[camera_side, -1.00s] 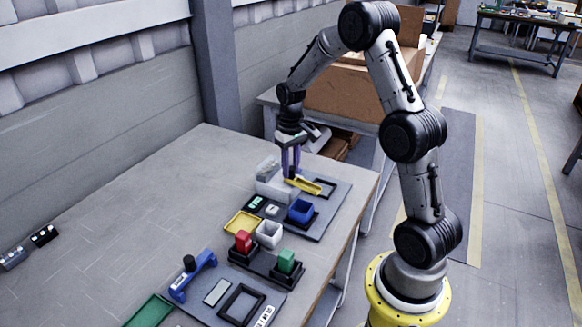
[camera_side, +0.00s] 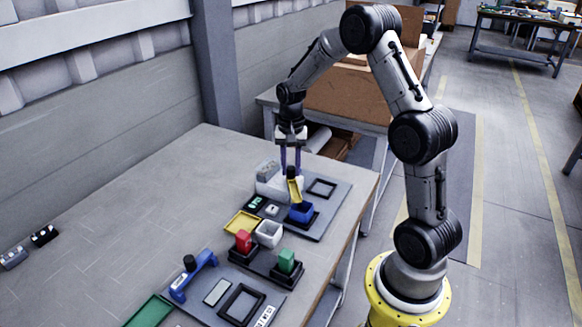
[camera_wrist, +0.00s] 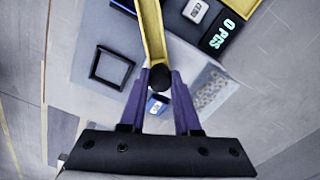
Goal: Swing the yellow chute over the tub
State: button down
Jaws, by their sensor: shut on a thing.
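The yellow chute (camera_side: 294,188) stands on the grey plate and its lower end points at the blue tub (camera_side: 301,212). In the side view the chute's end appears over the tub's back edge. In the wrist view the chute (camera_wrist: 152,32) runs up from a round black knob (camera_wrist: 160,77). My gripper (camera_side: 291,172) is upright with its purple fingers down at the chute's upper end. In the wrist view my gripper (camera_wrist: 160,72) is shut on the knob. The tub is mostly cut off at that view's top edge.
An empty black square frame (camera_side: 321,188) lies right of the chute. A clear hopper (camera_side: 267,180) stands left. A display reading 0 PCS (camera_wrist: 222,30) and a ZERO button (camera_wrist: 196,11) are close by. Red and green blocks stand in a nearer holder (camera_side: 262,264).

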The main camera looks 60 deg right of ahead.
jog(key=shift+r+m, duration=0.1)
jog(key=shift+m, duration=0.3)
jog(key=c, duration=0.6)
grip_release()
notch_tip(320, 180, up, 14)
jog(key=shift+f, duration=0.1)
dwell(0.3)
